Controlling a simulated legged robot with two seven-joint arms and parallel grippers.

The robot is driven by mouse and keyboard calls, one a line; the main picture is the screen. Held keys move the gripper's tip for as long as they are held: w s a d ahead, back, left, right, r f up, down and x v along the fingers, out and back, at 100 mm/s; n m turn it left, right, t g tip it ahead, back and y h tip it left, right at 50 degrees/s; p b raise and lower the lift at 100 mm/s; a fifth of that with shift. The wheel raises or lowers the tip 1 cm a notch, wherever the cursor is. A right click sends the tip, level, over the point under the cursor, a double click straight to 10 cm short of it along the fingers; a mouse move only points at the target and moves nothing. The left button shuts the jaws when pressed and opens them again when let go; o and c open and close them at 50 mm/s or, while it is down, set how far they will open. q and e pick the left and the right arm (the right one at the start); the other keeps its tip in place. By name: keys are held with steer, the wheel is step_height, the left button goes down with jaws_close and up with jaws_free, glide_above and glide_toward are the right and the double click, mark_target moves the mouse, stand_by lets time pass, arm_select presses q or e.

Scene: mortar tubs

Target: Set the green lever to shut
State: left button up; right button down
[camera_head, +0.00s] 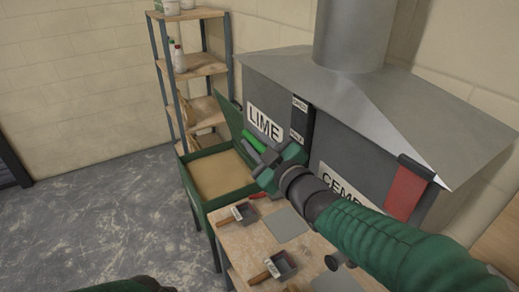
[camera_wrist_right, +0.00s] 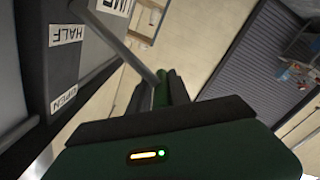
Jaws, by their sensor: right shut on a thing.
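The green lever (camera_head: 254,142) sticks out from the hopper marked LIME (camera_head: 262,122), beside a dark plate (camera_head: 301,122) with small labels. In the wrist view its green handle (camera_wrist_right: 160,92) sits at the end of a grey rod (camera_wrist_right: 142,65). My right gripper (camera_head: 262,154) is shut on the green handle; its fingers, also in the wrist view (camera_wrist_right: 164,98), hide part of it. HALF (camera_wrist_right: 66,35) and OPEN (camera_wrist_right: 64,100) labels show upside down there; I cannot tell which mark the lever stands at. My left gripper is not in view.
A green tub (camera_head: 208,204) of tan material stands left of the workbench (camera_head: 246,240). Trowels or scoops with wooden handles (camera_head: 224,221) lie on the bench. The CEMENT hopper (camera_head: 347,160) has a red piece (camera_head: 406,192). A shelf (camera_head: 202,66) stands behind; the floor (camera_head: 110,215) at left is clear.

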step_height(320, 180, down, 14)
steer(key=d+n+b, duration=0.1)
steer(key=n+b, duration=1.1)
steer(key=b, duration=1)
steer(key=shift+w+d+n, duration=0.25)
steer(key=shift+w+n, duration=0.15)
steer(key=shift+w, duration=0.05)
steer(key=shift+f, duration=0.2)
steer(key=c, duration=1.4)
jaws_free()
steer(key=shift+o, duration=0.7)
steer(key=shift+w+d+r, duration=0.1)
steer(key=p+v, duration=1.1)
steer(key=v, duration=0.6)
steer(key=shift+p, duration=0.4)
